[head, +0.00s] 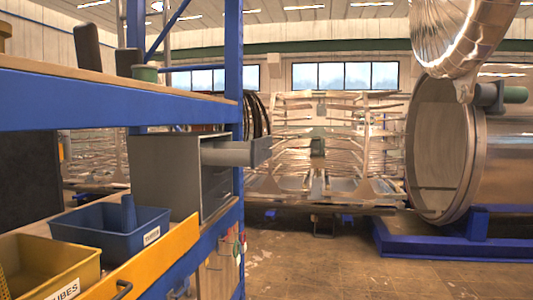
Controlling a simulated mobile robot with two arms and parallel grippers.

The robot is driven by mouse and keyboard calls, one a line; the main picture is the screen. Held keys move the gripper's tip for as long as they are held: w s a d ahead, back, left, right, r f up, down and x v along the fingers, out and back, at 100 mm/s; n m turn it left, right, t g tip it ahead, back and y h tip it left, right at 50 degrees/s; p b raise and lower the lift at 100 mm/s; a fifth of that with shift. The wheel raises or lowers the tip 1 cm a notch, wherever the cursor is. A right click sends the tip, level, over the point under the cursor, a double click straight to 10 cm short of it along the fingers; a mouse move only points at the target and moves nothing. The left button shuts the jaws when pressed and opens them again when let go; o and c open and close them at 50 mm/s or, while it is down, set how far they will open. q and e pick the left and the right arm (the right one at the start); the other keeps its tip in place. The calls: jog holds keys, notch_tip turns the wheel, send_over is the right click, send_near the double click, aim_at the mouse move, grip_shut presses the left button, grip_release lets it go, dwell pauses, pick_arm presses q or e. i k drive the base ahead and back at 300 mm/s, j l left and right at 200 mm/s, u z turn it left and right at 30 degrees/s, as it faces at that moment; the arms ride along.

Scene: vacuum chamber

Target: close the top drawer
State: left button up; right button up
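A grey drawer cabinet (166,172) stands on the middle shelf of a blue rack. Its top drawer (226,154) is pulled out to the right, past the rack's blue upright, with its grey front panel (262,151) at the far end. Below the drawer, the cabinet's front face (216,185) looks flush, seen at a steep angle. Neither of my grippers is in view.
A blue bin (92,246) and a yellow bin (27,263) sit on the shelf left of the cabinet, behind a yellow-orange rail (150,257). The blue upright (236,80) stands beside the drawer. Brown floor (330,258) is open to the right, before a large metal chamber (440,150).

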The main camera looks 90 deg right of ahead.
aim_at(254, 153)
jog(key=z, duration=2.75)
